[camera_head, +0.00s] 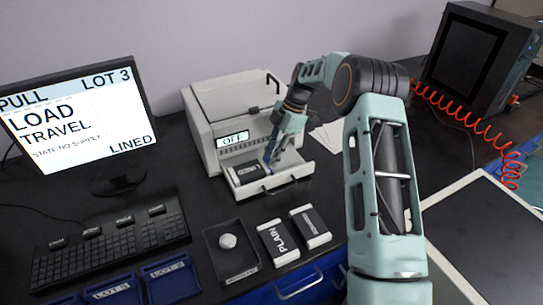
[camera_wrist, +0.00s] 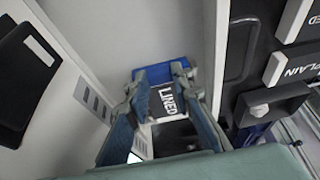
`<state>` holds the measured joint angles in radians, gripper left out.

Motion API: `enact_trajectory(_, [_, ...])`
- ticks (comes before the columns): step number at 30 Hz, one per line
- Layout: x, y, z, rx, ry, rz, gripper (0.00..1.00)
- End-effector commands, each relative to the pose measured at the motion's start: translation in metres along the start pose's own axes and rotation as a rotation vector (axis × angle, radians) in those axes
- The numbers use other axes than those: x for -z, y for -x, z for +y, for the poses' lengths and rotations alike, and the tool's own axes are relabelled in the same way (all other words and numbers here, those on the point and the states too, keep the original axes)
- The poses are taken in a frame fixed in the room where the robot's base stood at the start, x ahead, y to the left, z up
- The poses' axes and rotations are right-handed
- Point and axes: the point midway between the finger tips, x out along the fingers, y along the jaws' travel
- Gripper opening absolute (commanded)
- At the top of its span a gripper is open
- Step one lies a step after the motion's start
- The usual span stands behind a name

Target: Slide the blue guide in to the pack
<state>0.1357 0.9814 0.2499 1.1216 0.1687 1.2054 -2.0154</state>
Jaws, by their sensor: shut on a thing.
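The pack marked LINED (camera_wrist: 171,100) lies in the pulled-out drawer (camera_head: 290,178) of the white machine; in the head view the pack (camera_head: 243,174) is at the drawer's left. The blue guide (camera_head: 269,150) stands beside the pack, to its right. In the wrist view the blue guide (camera_wrist: 181,66) shows beyond the fingertips, at the pack's end. My gripper (camera_head: 273,158) reaches down into the drawer and is shut on the blue guide. In the wrist view my gripper's fingers (camera_wrist: 160,82) stand either side of the label. The exact gap between guide and pack is unclear.
The machine (camera_head: 207,135) shows OFF and stands behind the drawer. A black tray (camera_head: 212,244) with a pale lump, the PLAIN pack (camera_head: 278,241) and another pack (camera_head: 311,227) lie in front. A monitor (camera_head: 75,105), a keyboard (camera_head: 110,240) and blue bins (camera_head: 170,280) are at left.

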Motion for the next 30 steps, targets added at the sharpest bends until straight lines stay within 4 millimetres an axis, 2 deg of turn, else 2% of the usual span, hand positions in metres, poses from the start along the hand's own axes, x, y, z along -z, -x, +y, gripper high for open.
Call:
enact_trajectory(16, [0.0032,-0.0008,0.0004,-0.001,0.000,0.000,0.00])
enact_trajectory(17, [0.0032,-0.0008,0.0004,-0.001,0.000,0.000,0.22])
enact_trajectory(21, [0.0032,-0.0008,0.0004,-0.001,0.000,0.000,0.38])
enact_trajectory(30, [0.0029,0.0000,0.0003,-0.001,0.000,0.000,0.39])
